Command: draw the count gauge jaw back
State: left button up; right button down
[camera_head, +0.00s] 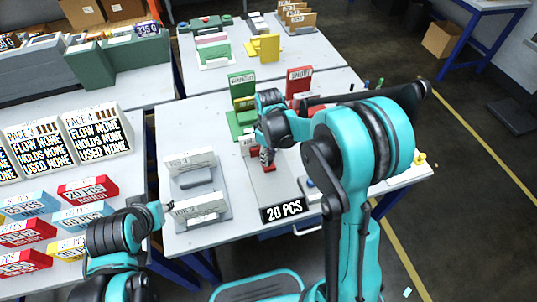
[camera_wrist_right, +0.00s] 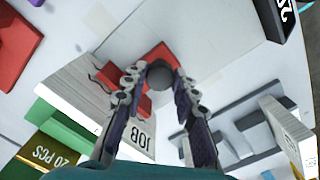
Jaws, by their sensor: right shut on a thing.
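The count gauge is a grey plate (camera_head: 270,190) on the near table, with a black "20 PCS" sign (camera_head: 284,210) at its front end. Its red jaw (camera_head: 269,167) shows under my right gripper (camera_head: 266,156), near the far end of the plate. In the wrist view the red jaw (camera_wrist_right: 158,54) carries a dark round knob (camera_wrist_right: 160,75). My right gripper (camera_wrist_right: 160,80) is shut on this knob, one finger on each side. My left gripper (camera_head: 162,211) hangs near the front left table edge, apart from the jaw; its finger opening is unclear.
A white block marked "JOB" (camera_wrist_right: 88,88) stands close beside the jaw. Grey holders with white cards (camera_head: 200,208) stand left of the plate. Green (camera_head: 241,88) and red (camera_head: 299,80) stands are behind. The plate between jaw and sign looks clear.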

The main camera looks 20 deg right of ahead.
jog(key=s, duration=0.6)
jog(key=shift+s+d, duration=0.1)
jog(key=shift+s, duration=0.2)
jog(key=c, duration=1.2)
grip_release()
jog(key=shift+s, duration=0.1)
jog(key=shift+r, duration=0.35)
notch_tip(320, 180, up, 11)
jog(key=shift+r, duration=0.2)
